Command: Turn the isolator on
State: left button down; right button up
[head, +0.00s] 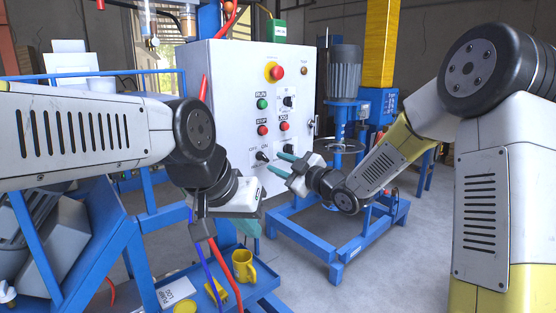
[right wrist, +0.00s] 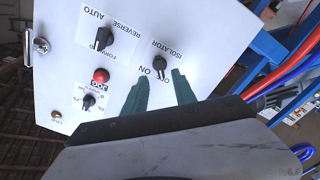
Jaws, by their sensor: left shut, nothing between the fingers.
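The isolator (head: 261,156) is a black rotary knob low on the white control panel (head: 222,110), with OFF and ON labels above it. It also shows in the right wrist view (right wrist: 160,62), where the panel appears upside down. I cannot tell for sure which label the knob points at. My right gripper (head: 283,163) has its teal fingers apart and empty, just right of the knob and pointing at it. In the right wrist view its fingertips (right wrist: 160,74) lie either side of the knob's line, short of it. My left gripper (head: 247,230) is shut, pointing down below the panel.
Above the isolator are a red emergency stop (head: 277,73), a green run button (head: 262,104), and other buttons and selectors. A yellow mug (head: 243,266) stands on the blue tray below. The mixer with its blue frame (head: 345,225) stands right of the panel. Red hoses hang beside the panel.

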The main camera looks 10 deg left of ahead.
aim_at(266, 158)
jog(key=x, duration=0.5)
jog(key=shift+w+a, duration=0.25)
jog(key=shift+a, duration=0.05)
grip_shut()
